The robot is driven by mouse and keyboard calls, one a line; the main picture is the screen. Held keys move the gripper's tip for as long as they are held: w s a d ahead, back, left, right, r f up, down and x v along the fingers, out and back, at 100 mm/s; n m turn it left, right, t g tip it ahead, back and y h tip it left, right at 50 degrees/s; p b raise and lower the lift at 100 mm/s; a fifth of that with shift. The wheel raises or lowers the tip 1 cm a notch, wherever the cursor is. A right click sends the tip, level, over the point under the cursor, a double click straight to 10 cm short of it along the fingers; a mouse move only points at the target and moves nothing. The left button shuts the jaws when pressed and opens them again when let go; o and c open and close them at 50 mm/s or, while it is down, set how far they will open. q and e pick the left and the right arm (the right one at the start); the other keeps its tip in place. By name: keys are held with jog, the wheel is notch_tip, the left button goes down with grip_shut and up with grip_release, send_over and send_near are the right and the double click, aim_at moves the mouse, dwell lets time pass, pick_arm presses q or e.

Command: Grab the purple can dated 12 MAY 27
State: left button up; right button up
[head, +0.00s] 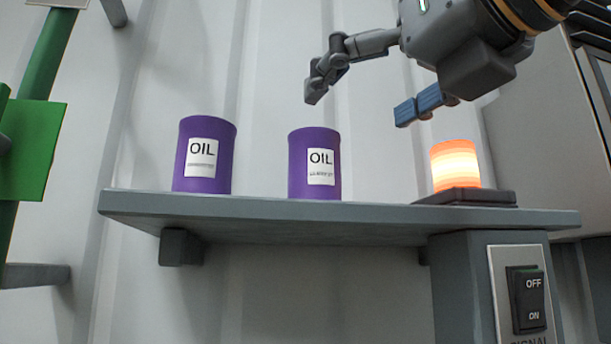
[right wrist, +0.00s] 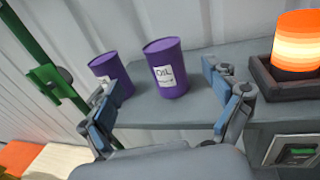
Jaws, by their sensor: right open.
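Two purple cans labelled OIL stand upright on a grey shelf (head: 330,213), a left can (head: 208,165) and a right can (head: 301,178). The small print under OIL is too small for me to read a date on either label. My right gripper (head: 358,100) is open and empty, above and to the right of the right can, apart from it. In the right wrist view, the right can (right wrist: 166,72) shows beyond the open fingers, between them. The left can (right wrist: 112,70) is partly hidden by a finger. My left gripper is not in view.
A lit orange signal lamp (head: 454,165) on a dark base stands at the shelf's right. An OFF/ON switch (head: 526,300) is on the post below. A green frame (head: 35,140) stands at the left. A ribbed wall is close behind the cans.

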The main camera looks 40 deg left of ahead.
aim_at(326, 129)
jog(key=x, duration=0.1)
jog(key=p+x, duration=0.1)
jog(key=x, duration=0.1)
jog(key=p+x, duration=0.1)
jog(key=shift+a+r, duration=0.15)
jog(key=shift+r, duration=0.1)
jog(key=shift+p+x, duration=0.6)
jog(key=shift+x, duration=0.85)
jog(key=p+x, duration=0.3)
jog(key=x, duration=0.1)
jog(key=shift+w+r, duration=0.1)
jog(key=shift+w, duration=0.1)
jog(key=shift+w+a, duration=0.1)
jog(key=shift+a, duration=0.15)
jog(key=shift+d, duration=0.3)
jog(key=c, duration=1.5)
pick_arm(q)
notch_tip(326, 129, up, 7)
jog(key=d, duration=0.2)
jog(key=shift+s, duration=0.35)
pick_arm(e)
jog(key=shift+a, duration=0.1)
jog(key=shift+c, duration=0.3)
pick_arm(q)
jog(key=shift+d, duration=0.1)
